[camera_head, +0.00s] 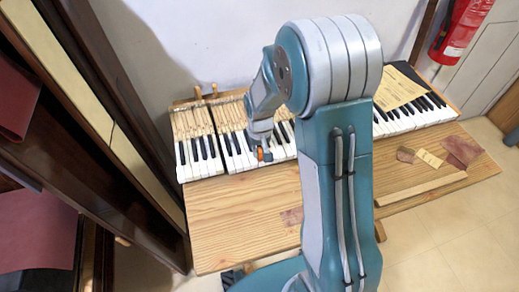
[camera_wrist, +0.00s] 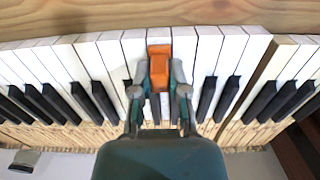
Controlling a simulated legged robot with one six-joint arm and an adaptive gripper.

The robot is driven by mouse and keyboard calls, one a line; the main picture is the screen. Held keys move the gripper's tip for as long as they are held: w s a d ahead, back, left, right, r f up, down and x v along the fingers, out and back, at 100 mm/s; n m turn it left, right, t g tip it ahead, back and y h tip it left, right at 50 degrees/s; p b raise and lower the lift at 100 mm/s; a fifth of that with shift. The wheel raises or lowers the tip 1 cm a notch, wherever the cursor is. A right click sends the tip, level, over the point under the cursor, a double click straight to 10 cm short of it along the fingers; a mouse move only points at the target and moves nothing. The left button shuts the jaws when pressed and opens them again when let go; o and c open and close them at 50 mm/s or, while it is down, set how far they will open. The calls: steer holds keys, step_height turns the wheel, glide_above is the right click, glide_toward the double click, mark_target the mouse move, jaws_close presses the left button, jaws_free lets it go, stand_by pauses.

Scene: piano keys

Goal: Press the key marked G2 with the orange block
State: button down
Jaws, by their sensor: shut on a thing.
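The orange block (camera_wrist: 159,66) is held between the two fingertips of my gripper (camera_wrist: 159,88) in the wrist view. The block lies over white keys of a piano keyboard (camera_wrist: 210,50), toward the front ends of those keys. In the head view, the orange block (camera_head: 260,154) shows small below my gripper (camera_head: 259,143), over the middle keyboard section (camera_head: 236,160). I cannot tell whether the block touches a key. No key marking such as G2 is readable in either view, and the fingers and block hide part of the keys.
Another keyboard section (camera_head: 197,168) stands at the left, and one at the right (camera_head: 418,117) carries a paper sheet (camera_head: 398,89). The wooden table (camera_head: 235,218) is mostly bare in front. Small pieces lie at its right. A dark cabinet stands left; a fire extinguisher (camera_head: 460,30) hangs far right.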

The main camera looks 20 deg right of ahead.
steer(key=shift+f, duration=0.45)
stand_by(0.7)
steer(key=shift+r, duration=0.1)
steer(key=shift+r, duration=3.4)
